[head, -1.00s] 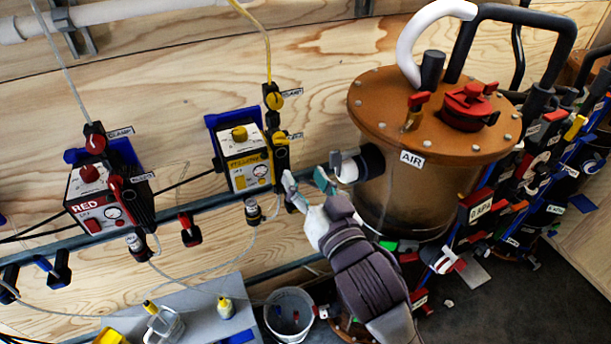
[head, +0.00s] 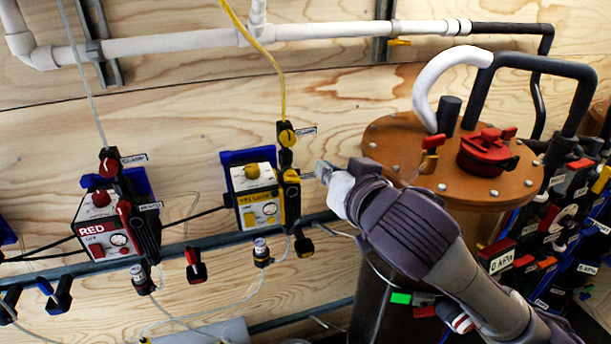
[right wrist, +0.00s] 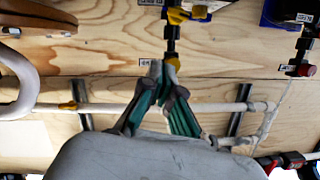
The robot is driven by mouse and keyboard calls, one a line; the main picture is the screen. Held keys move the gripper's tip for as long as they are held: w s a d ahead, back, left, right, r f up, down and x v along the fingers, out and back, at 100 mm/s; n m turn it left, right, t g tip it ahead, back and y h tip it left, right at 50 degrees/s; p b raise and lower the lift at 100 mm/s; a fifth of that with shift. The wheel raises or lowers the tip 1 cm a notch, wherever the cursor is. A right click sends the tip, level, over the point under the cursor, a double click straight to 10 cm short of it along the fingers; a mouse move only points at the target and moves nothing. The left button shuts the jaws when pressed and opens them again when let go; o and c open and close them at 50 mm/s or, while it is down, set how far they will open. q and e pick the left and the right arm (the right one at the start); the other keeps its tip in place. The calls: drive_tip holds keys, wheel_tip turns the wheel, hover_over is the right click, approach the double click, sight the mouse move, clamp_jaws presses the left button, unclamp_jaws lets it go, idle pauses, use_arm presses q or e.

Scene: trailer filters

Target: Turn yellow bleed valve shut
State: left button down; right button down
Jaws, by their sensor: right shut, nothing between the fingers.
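The yellow unit (head: 262,209) hangs on the wooden wall, left of my right gripper in the head view. The yellow bleed valve (head: 291,176) is on the black fitting at its right side; its exact handle angle is hard to read. The yellow clamp knob (head: 287,138) sits above it. My right gripper (head: 325,172) is shut and empty, just right of the bleed valve. In the right wrist view, which looks inverted, the gripper's fingertips (right wrist: 164,73) overlap the clamp knob (right wrist: 173,64), and the bleed valve (right wrist: 182,15) is above. Contact cannot be told. My left gripper is not in view.
The brown-lidded tank (head: 440,190) stands behind and right of my right arm. The red unit (head: 103,225) hangs farther left. A white pipe (head: 180,44) runs along the wall above. Thin tubes hang below the units. Bare wall lies above the gripper.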

drive_tip(key=p, duration=0.2)
hover_over(292, 178)
drive_tip(key=s+d, duration=0.2)
drive_tip(key=d, duration=0.2)
drive_tip(key=f, duration=0.1)
drive_tip(key=shift+w+a+f+p, duration=0.15)
drive_tip(key=shift+a+f, duration=0.1)
drive_tip(key=shift+f, duration=0.55)
drive_tip(key=shift+a+f+p, duration=0.1)
drive_tip(key=shift+a+f, duration=0.2)
drive_tip(key=shift+f, duration=0.45)
drive_tip(key=shift+w+a+f+p, duration=0.15)
drive_tip(key=shift+a+f, duration=0.1)
drive_tip(key=shift+f, duration=0.55)
drive_tip(key=shift+d+f+m+y, duration=0.2)
drive_tip(key=shift+f+m+y, duration=0.1)
drive_tip(key=shift+m, duration=0.7)
drive_tip(key=shift+d+f+m+t+y+p, duration=0.15)
drive_tip(key=shift+f+m+y+p, duration=0.35)
drive_tip(key=shift+m, duration=1.2)
drive_tip(key=shift+f+m+t+y+p, duration=0.2)
drive_tip(key=shift+f+m+y, duration=0.25)
drive_tip(key=shift+m, duration=1.25)
drive_tip(key=shift+d+f+m+t+y+p, duration=0.15)
drive_tip(key=shift+f+m+y+p, duration=0.35)
drive_tip(key=shift+m, duration=1.2)
drive_tip(key=shift+a+r+m+y, duration=0.15)
drive_tip(key=shift+m+y, duration=0.1)
drive_tip(key=shift+m, duration=0.35)
